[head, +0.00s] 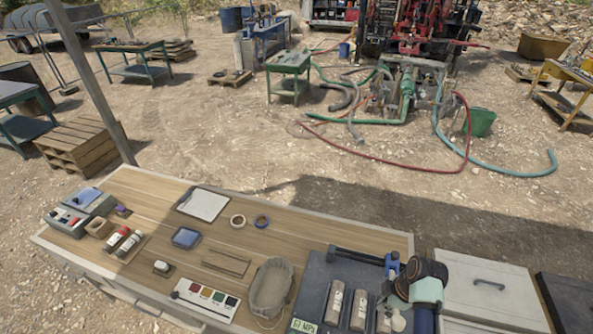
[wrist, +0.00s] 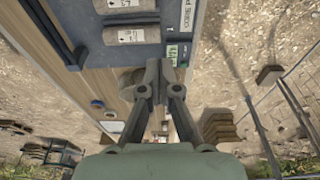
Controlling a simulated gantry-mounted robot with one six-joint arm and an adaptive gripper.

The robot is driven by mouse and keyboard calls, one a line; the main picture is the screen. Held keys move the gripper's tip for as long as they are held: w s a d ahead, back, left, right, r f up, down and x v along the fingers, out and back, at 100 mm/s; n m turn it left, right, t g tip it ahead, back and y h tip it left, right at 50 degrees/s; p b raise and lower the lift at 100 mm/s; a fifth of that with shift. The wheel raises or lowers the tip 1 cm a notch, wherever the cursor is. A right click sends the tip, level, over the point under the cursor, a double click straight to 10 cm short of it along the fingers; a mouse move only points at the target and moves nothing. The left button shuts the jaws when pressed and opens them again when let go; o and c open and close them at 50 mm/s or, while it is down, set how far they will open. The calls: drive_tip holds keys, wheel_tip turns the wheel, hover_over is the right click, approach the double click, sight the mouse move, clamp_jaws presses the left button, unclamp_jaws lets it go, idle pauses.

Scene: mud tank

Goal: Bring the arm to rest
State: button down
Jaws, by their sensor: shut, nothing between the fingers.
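My gripper (wrist: 158,68) shows in the wrist view with its two fingertips together and nothing between them. It hangs above the wooden workbench (wrist: 98,68), apart from anything I can make out. A grey-brown cloth bag (wrist: 131,78) lies below, partly hidden by the fingers. In the head view my arm is at the lower right, over the dark tray (head: 315,280) that holds several pale labelled cylinders (head: 334,301). The fingertips cannot be made out in the head view.
A grey lidded box (head: 485,285) stands right of my arm. Open ground with hoses (head: 390,160) lies beyond.

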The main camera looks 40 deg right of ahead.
drive_tip(key=w+a+r+m+t+h, duration=0.1)
drive_tip(key=w+a+r+t+h, duration=0.1)
drive_tip(key=w+a+r, duration=0.55)
drive_tip(key=w+a+r+m+t+h, duration=0.15)
drive_tip(key=w+a+r, duration=0.25)
drive_tip(key=w+a, duration=0.55)
drive_tip(key=a+r+m+t+y, duration=0.15)
drive_tip(key=a+r+t, duration=0.25)
drive_tip(key=a+r, duration=0.7)
drive_tip(key=a+r+m+t+y, duration=0.1)
drive_tip(key=a+r+m+t, duration=0.15)
drive_tip(key=a+r, duration=0.85)
drive_tip(key=a+f+b, duration=0.2)
drive_tip(key=f+b, duration=2.1)
drive_tip(key=f, duration=0.2)
drive_tip(key=a+f+b, duration=0.2)
drive_tip(key=f+b, duration=2.1)
drive_tip(key=f, duration=0.3)
drive_tip(key=shift+s+a+n+t+b, duration=0.15)
drive_tip(key=shift+a+n+t+b, duration=0.05)
drive_tip(key=shift+n+t+b, duration=0.25)
